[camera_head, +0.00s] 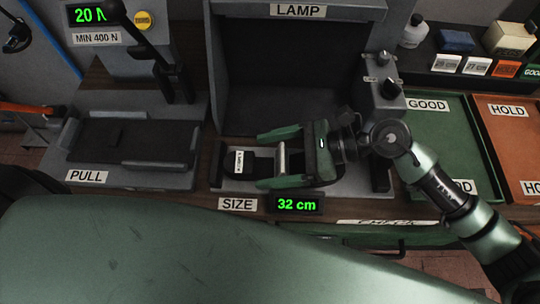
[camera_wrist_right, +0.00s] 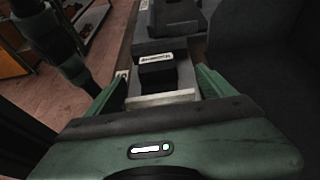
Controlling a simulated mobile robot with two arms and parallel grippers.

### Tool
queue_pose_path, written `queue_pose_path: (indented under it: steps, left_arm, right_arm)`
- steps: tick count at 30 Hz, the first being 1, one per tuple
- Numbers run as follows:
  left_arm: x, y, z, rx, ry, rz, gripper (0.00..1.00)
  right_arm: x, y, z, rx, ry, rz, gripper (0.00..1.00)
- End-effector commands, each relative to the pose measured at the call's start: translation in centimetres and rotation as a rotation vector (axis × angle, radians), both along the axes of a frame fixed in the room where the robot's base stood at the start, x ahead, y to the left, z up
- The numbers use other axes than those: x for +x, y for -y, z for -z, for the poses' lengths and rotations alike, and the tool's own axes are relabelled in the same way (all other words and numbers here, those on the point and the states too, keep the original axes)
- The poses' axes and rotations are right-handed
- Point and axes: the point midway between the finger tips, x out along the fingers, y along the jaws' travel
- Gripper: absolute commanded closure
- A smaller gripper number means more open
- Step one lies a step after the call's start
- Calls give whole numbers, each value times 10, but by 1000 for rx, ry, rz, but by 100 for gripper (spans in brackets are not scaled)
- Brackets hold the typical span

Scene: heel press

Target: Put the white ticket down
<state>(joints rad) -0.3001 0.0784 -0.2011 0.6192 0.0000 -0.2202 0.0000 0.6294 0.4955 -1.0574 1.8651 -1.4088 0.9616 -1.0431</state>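My right gripper (camera_head: 262,160) reaches left over the size gauge; its two green fingers stand wide apart. It also shows in the wrist view (camera_wrist_right: 157,88). A pale metal bar (camera_head: 282,160) of the gauge lies between the fingers, apparently with gaps at both sides. Just past it is a black block (camera_head: 238,168) with a small white label (camera_head: 239,161); this block also shows in the wrist view (camera_wrist_right: 157,76). I see no loose white ticket in the gripper. Two white cards (camera_head: 476,65) stand at the small rack on the right. My left gripper is not visible.
A green GOOD tray (camera_head: 440,140) and an orange HOLD tray (camera_head: 510,140) are at the right. The LAMP booth (camera_head: 285,85) is behind the gauge. The PULL station (camera_head: 130,175) is at the left. The size display (camera_head: 297,205) reads 32 cm.

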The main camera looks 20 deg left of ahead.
Motion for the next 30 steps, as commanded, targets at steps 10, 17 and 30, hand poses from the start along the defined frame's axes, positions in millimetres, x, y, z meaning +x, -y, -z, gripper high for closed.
queue_pose_path:
  steps: [10,17,30]
  left_arm:
    - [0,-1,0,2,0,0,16]
    - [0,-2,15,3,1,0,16]
    - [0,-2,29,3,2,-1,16]
  right_arm:
    - [4,9,-5,-1,1,3,16]
    - [18,53,-22,-3,4,3,16]
    - [34,105,-49,0,1,0,16]
